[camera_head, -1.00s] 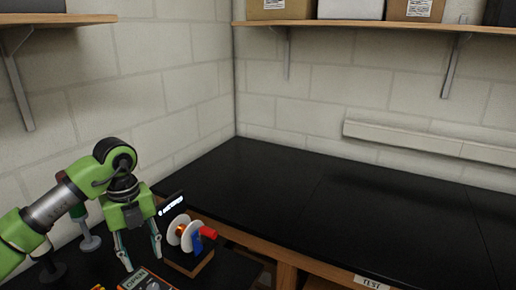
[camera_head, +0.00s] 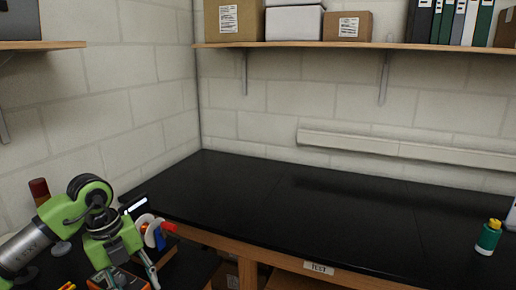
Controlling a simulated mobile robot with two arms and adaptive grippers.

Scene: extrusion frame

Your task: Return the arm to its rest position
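My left arm comes in from the left, green and grey, bent over the lower left bench corner. My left gripper (camera_head: 128,277) points down there, beside a spool with an orange-red part (camera_head: 158,229). Its fingers are partly cut off by the bottom edge and overlap the clutter, but they look apart with nothing clear between them. My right arm and gripper are not in view.
A black bench top (camera_head: 300,205) stretches along the back wall, mostly clear. A green bottle with a yellow cap (camera_head: 489,237) stands at its right. A wooden shelf (camera_head: 330,46) above holds boxes and binders. A dark red-topped object (camera_head: 39,190) stands behind my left arm.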

